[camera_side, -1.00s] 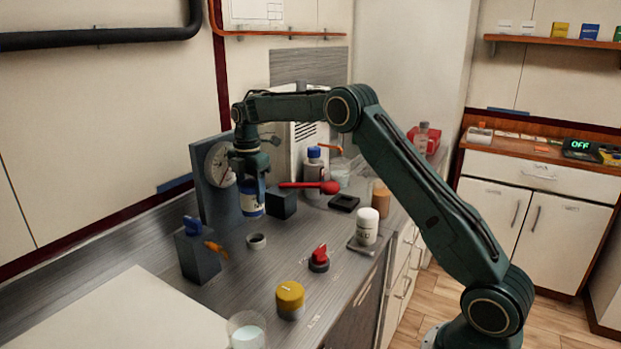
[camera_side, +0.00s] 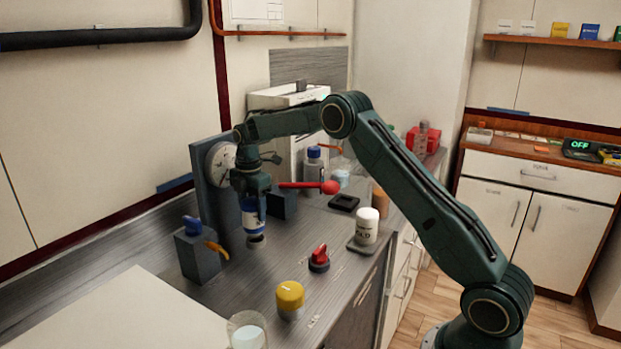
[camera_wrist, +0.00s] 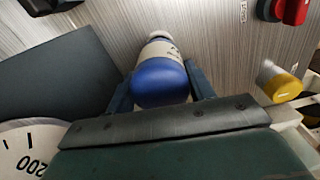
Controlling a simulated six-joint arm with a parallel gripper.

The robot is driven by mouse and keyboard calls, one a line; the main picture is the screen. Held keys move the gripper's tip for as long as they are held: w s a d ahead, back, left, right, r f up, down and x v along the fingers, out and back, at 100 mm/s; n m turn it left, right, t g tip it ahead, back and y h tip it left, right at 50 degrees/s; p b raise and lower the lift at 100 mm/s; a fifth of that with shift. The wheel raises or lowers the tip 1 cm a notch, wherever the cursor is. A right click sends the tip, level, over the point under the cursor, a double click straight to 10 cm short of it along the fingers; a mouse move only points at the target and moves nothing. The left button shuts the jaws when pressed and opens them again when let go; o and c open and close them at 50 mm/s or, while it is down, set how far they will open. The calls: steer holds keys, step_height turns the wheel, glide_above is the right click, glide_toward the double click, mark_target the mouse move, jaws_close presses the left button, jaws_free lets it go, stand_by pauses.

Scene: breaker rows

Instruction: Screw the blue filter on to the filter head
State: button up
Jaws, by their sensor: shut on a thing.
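The blue filter (camera_side: 251,219) is a cylinder with a blue end and a white labelled band. My gripper (camera_side: 250,190) is shut on it and holds it roughly upright, pointing down, in front of the grey upright panel. In the wrist view the blue end of the filter (camera_wrist: 160,82) lies between the two fingers, its white part pointing away. The filter's lower end is partly hidden.
The grey panel with a round dial (camera_side: 221,163) stands close behind my gripper. A dark box with a blue knob and orange lever (camera_side: 199,254) is at left. A red knob (camera_side: 319,258), a yellow-capped jar (camera_side: 290,298) and a white jar (camera_side: 367,226) stand at right.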

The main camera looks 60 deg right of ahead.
mark_target(253, 216)
steer(key=shift+f, duration=0.35)
steer(key=shift+f, duration=1.25)
stand_by(1.6)
steer(key=o, duration=1.3)
steer(key=shift+r, duration=0.1)
step_height(253, 216, up, 14)
steer(key=shift+f, duration=0.2)
steer(key=shift+c, duration=0.4)
